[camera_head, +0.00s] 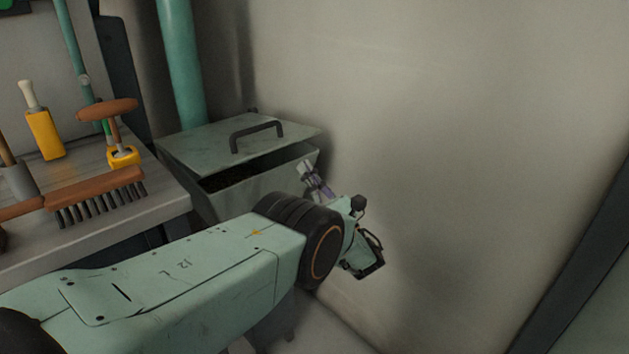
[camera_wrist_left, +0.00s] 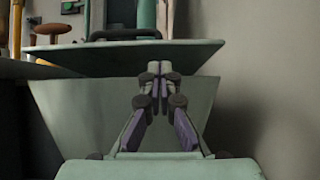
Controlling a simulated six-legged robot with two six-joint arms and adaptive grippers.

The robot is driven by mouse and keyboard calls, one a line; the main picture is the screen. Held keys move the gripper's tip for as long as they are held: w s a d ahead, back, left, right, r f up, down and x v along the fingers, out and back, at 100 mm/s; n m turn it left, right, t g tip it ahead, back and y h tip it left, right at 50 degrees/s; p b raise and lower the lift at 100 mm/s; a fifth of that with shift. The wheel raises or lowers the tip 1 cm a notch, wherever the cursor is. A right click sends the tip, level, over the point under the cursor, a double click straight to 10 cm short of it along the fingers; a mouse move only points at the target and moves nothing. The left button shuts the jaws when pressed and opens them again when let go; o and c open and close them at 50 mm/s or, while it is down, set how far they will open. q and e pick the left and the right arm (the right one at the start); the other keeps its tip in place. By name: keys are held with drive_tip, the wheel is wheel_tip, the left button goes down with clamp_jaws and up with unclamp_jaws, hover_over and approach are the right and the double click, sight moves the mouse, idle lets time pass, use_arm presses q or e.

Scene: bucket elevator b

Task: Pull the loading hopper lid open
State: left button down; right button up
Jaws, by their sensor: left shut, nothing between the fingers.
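The loading hopper (camera_head: 235,197) is a grey-green metal bin in the corner by the wall. Its flat lid (camera_head: 200,148) has a dark bar handle (camera_head: 257,134) on top. The lid's front edge stands above the hopper rim, and a dark gap shows between them. My left gripper (camera_head: 307,168) is shut and empty, at the hopper's front right, just by the lid's edge. In the left wrist view, its closed fingertips (camera_wrist_left: 160,68) overlap the lid's front edge (camera_wrist_left: 95,57); I cannot tell whether they touch it. My right gripper is out of view.
A bench (camera_head: 95,232) stands to the left with a brush (camera_head: 95,195), a yellow-handled tool (camera_head: 45,132) and other tools. A green pipe (camera_head: 182,65) rises behind the hopper. A bare wall (camera_head: 440,130) closes off the right side.

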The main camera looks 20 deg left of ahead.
sight(293, 140)
use_arm(q)
drive_tip(key=shift+x, duration=2.5)
drive_tip(key=shift+r, duration=0.15)
drive_tip(key=r+h+p, duration=0.1)
drive_tip(key=r+p, duration=0.1)
drive_tip(key=p, duration=0.1)
drive_tip(key=r+g+h+p, duration=0.1)
drive_tip(key=r+p, duration=0.2)
drive_tip(key=p, duration=0.1)
drive_tip(key=a+r+h+p, duration=0.1)
drive_tip(key=r+p, duration=0.1)
drive_tip(key=p, duration=0.1)
drive_tip(key=shift+w+r+g+h+p, duration=0.25)
drive_tip(key=shift+r+g+h+p, duration=0.05)
drive_tip(key=shift+r+h, duration=0.1)
drive_tip(key=w+a+r+g+h+p, duration=0.1)
drive_tip(key=w+a+r+h+p, duration=0.1)
drive_tip(key=a+r+p, duration=0.4)
drive_tip(key=w+a+r+h+p, duration=0.3)
drive_tip(key=a+r+p, duration=0.3)
drive_tip(key=r, duration=0.7)
drive_tip(key=shift+w+a+r+g, duration=0.35)
drive_tip(key=shift+a+r+g, duration=0.05)
drive_tip(key=shift+a, duration=0.55)
drive_tip(key=shift+d, duration=0.1)
